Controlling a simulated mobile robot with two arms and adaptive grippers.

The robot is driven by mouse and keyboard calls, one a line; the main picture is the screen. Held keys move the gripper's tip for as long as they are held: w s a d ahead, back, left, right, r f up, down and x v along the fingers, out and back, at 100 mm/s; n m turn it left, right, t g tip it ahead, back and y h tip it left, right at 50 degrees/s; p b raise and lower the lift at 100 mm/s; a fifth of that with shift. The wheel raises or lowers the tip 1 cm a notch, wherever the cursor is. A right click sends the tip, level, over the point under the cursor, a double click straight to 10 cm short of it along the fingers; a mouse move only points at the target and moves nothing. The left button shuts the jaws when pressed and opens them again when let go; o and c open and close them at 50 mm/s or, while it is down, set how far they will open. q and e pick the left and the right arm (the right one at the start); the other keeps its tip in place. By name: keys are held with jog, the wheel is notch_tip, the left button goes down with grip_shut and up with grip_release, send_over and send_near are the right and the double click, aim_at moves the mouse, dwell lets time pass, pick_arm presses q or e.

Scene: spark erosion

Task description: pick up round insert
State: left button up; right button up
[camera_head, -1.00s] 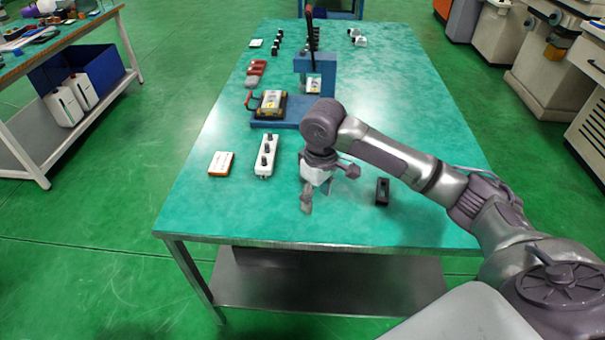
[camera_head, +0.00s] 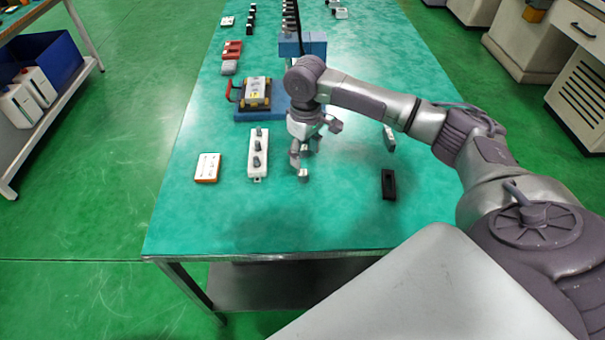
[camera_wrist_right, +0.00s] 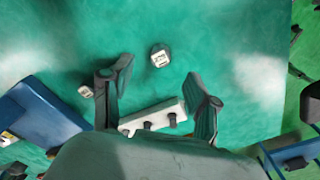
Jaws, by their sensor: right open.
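I cannot tell for sure which piece is the round insert. A white strip (camera_head: 258,152) with several dark round pegs lies on the green table, left of my right gripper (camera_head: 308,160). In the right wrist view the strip (camera_wrist_right: 158,115) shows low between the fingers. A small pale piece (camera_wrist_right: 160,56) lies beyond the fingertips, and another (camera_wrist_right: 85,91) is left of the left finger. My right gripper (camera_wrist_right: 155,85) is open and empty, above the table and apart from these pieces. My left gripper is out of view.
An orange-and-white box (camera_head: 207,168) lies left of the strip. A black block (camera_head: 388,184) and a grey piece (camera_head: 389,138) lie to the right. A blue press (camera_head: 303,45) and a case with a red handle (camera_head: 256,93) stand behind. The table's front is clear.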

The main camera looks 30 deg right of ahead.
aim_at(303, 172)
jog(key=shift+f, duration=0.6)
jog(key=shift+w+f, duration=0.1)
jog(key=shift+f, duration=0.2)
jog(key=shift+a+f, duration=0.1)
jog(key=shift+f, duration=0.65)
notch_tip(303, 172, down, 3)
jog(key=shift+r+p, duration=0.2)
jog(key=shift+p, duration=0.1)
jog(key=shift+f, duration=0.55)
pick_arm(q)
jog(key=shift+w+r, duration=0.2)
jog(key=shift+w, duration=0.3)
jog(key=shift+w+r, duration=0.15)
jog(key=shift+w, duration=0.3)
pick_arm(e)
grip_shut()
